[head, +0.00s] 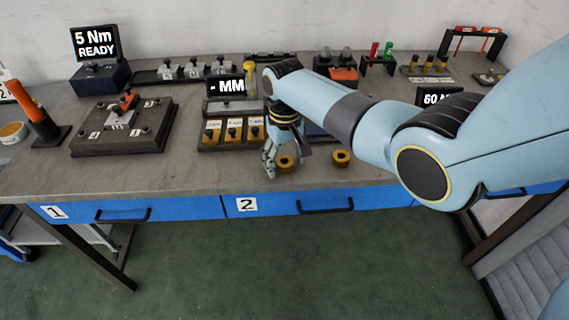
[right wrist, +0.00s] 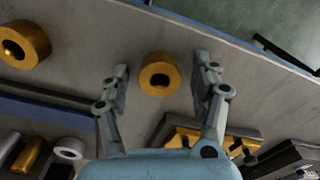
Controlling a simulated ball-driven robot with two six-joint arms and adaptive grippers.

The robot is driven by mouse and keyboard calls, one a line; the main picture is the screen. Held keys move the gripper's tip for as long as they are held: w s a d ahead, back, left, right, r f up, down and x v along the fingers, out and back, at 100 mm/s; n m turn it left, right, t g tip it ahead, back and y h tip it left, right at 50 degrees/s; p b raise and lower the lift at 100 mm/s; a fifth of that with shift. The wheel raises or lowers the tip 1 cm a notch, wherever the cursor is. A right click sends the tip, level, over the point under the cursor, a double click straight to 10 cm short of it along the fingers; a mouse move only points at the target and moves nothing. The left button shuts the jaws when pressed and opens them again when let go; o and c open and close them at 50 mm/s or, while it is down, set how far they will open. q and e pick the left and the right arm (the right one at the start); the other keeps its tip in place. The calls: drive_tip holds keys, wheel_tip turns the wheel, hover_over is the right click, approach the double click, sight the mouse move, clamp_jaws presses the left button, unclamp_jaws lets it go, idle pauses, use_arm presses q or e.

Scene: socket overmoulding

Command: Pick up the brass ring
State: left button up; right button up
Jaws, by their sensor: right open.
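Two short brass rings with dark central holes stand on the grey bench near its front edge. The left ring (head: 286,162) is at my right gripper (head: 284,152); the other ring (head: 341,157) stands a little to the right. In the right wrist view, the near ring (right wrist: 159,74) shows between the fingertips of my open right gripper (right wrist: 161,72), with a gap on both sides. The other ring (right wrist: 24,44) shows at the upper left there, outside the fingers. I cannot tell the gripper's exact height over the bench. My left gripper is not in view.
A tray with brass-coloured blocks (head: 207,133) stands just left of my right gripper, behind the ring. A small "MM" display (head: 226,86) is behind it. A dark fixture plate (head: 90,142) stands further left. Blue drawers (head: 288,203) run under the front edge.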

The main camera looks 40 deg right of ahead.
drive_tip(key=c, duration=1.3)
